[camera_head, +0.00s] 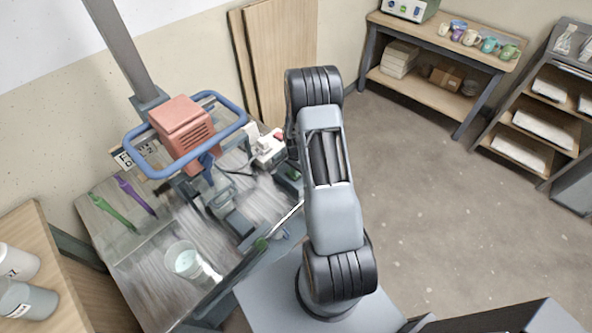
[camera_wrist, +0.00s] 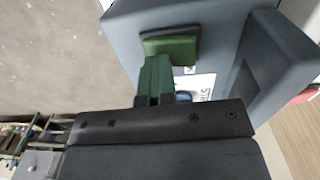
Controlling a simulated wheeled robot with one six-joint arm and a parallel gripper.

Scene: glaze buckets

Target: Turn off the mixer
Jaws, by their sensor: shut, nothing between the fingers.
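The mixer (camera_head: 182,130) has a salmon-red motor head inside a blue ring guard, above the slatted workbench (camera_head: 150,262). A small pale box with a red top (camera_head: 268,148) stands right of the mixer, close to my arm. In the wrist view, my gripper (camera_wrist: 157,64) is shut, its narrow green fingers together and empty. They point at a grey housing (camera_wrist: 215,35) with a green block and a partly hidden white label. The fingertips overlap the green block in the picture; I cannot tell whether they touch. In the head view my arm largely hides the gripper.
A clear cup with pale liquid (camera_head: 183,262) and green and purple tools (camera_head: 113,213) are on the workbench. Shelves with mugs (camera_head: 470,38) stand at the back right. The floor at right is clear.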

